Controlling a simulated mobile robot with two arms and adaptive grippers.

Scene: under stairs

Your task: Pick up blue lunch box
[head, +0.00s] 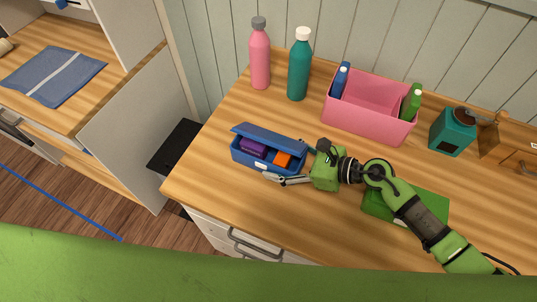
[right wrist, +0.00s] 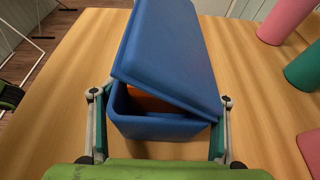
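The blue lunch box (head: 246,160) sits on the wooden desk, left of the middle in the head view. Its lid is tilted partly open, with a purple item (head: 254,147) and an orange item (head: 283,159) inside. In the right wrist view the box (right wrist: 160,126) and its skewed lid (right wrist: 172,50) fill the middle. My right gripper (head: 291,163) is at the box's right end, its fingers spread. In the right wrist view the fingers (right wrist: 158,100) stand on either side of the box, very close to its walls; firm contact cannot be seen.
Behind the box stand a pink bottle (head: 260,58) and a teal bottle (head: 299,68). A pink bin (head: 366,117) with markers is at the back. A teal container (head: 451,135) is farther right. A green book (head: 432,203) lies under my right arm. The desk's left edge is near the box.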

